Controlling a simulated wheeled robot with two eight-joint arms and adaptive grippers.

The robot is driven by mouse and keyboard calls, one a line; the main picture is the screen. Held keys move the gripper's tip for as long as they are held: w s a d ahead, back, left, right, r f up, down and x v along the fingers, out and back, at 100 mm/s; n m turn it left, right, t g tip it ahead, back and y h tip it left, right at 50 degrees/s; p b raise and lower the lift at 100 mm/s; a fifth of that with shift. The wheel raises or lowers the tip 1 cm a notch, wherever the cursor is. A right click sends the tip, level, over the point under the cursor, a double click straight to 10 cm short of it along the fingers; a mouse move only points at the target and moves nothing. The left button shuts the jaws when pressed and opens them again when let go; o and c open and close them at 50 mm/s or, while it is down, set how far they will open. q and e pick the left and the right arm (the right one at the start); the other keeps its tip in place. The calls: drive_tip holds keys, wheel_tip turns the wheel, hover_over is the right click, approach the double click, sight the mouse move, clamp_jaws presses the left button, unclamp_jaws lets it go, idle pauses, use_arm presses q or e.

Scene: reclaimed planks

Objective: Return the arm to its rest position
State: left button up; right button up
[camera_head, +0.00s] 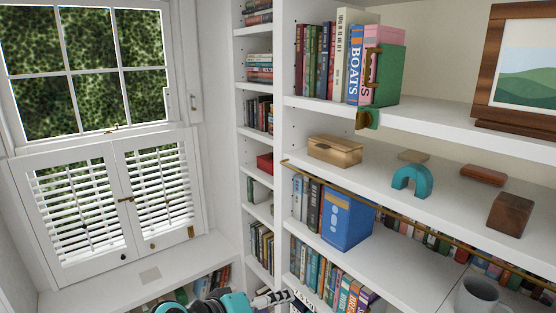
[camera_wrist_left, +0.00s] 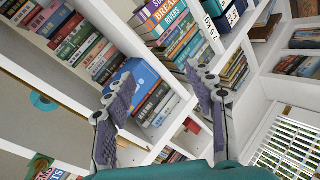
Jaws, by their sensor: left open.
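My left arm (camera_head: 222,301), teal and dark, shows at the bottom edge of the head view, in front of the bookshelves. My left gripper (camera_head: 272,298) points right towards the lower shelf books, and part of it is cut off by the frame. In the left wrist view my left gripper (camera_wrist_left: 160,95) is open, its two grey padded fingers spread wide with nothing between them. Shelves and books lie beyond the fingertips. My right gripper is in neither view.
A blue box (camera_head: 347,218) stands among books on a middle shelf. A teal arch (camera_head: 412,180), a wooden box (camera_head: 335,151) and a brown block (camera_head: 509,214) sit above. A grey mug (camera_head: 478,296) is at lower right. Shuttered windows (camera_head: 110,205) are left.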

use_arm(q)
drive_tip(key=s+a+f+m+y+b, duration=0.1)
drive_tip(key=a+f+b, duration=0.4)
drive_tip(key=f, duration=0.6)
drive_tip(key=s+a+f+m+y+b, duration=0.1)
drive_tip(key=s+a+f+y+b, duration=0.3)
drive_tip(key=f, duration=0.7)
drive_tip(key=s+a+f+m+g+y+b, duration=0.1)
drive_tip(key=s+a+f+y+b, duration=0.2)
drive_tip(key=a+f+b, duration=0.3)
wheel_tip(320, 180, down, 5)
drive_tip(key=shift+s+a, duration=0.7)
drive_tip(key=shift+a, duration=0.1)
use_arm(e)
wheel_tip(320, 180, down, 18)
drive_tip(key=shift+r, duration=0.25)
